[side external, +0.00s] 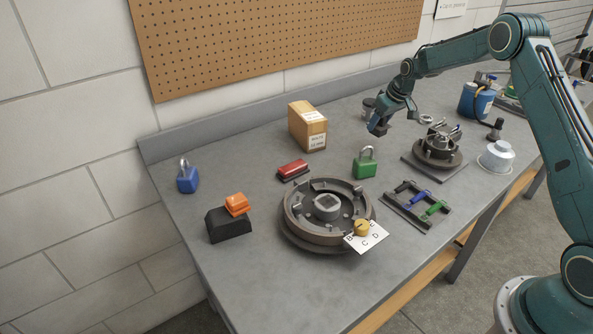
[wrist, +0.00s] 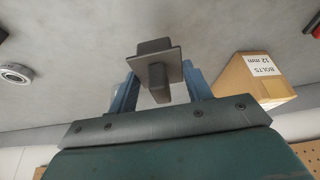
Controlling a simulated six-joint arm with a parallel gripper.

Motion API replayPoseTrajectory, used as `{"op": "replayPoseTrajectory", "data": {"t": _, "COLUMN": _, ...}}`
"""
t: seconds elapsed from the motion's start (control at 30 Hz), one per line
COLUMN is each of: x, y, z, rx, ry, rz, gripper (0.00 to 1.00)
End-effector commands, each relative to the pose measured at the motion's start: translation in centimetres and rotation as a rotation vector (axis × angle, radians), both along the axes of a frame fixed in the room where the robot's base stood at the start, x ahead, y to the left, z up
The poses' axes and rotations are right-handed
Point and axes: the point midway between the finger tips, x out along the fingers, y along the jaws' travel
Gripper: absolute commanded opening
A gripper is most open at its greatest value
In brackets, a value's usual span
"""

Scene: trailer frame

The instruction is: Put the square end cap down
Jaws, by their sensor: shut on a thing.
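The square end cap (wrist: 170,60) is a dark grey square plate with a block standing out from it. In the wrist view it sits between the two blue fingers of my gripper (wrist: 159,79), which is shut on it. In the side external view my gripper (side external: 378,129) is low over the back part of the grey bench (side external: 255,250), to the right of the cardboard box. The cap cannot be made out clearly there. I cannot tell whether it touches the bench.
The cardboard bolts box (side external: 308,127) is near my gripper, also in the wrist view (wrist: 254,80). A green padlock (side external: 365,163), a round flanged part (side external: 327,207) and a metal ring (side external: 425,119) lie around. Bare bench lies below my gripper.

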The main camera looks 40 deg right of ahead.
Motion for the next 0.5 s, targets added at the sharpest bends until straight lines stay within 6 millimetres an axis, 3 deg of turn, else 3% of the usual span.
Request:
{"op": "replayPoseTrajectory", "data": {"t": 0.17, "x": 0.0, "y": 0.0, "z": -0.5, "rx": 0.0, "ry": 0.0, "rz": 0.0, "gripper": 0.25}}
{"op": "replayPoseTrajectory", "data": {"t": 0.5, "x": 0.0, "y": 0.0, "z": -4.0, "rx": 0.001, "ry": 0.0, "rz": 0.001, "gripper": 0.25}}
